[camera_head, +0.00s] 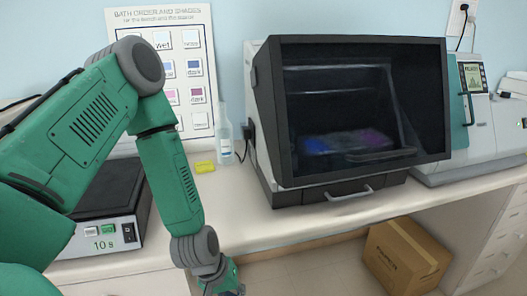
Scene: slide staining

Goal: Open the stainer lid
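The stainer (262,130) is a light box with a dark front, standing at the back of the counter. Its tinted, see-through lid (420,75) is down over the front; blue and purple baths show dimly through it. A dark bar (381,155) shows near the lid's lower right; I cannot tell if it is on or behind the pane. A silver handle (348,193) is on the front below the lid. My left gripper (228,289) is at the bottom edge, low and left of the stainer, apart from it; its fingers are mostly cut off. My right gripper is out of view.
A dark-topped device (100,238) marked 10 s stands at the left, partly behind my arm. Another machine (450,160) is at the right. A cardboard box (405,257) sits below the counter.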

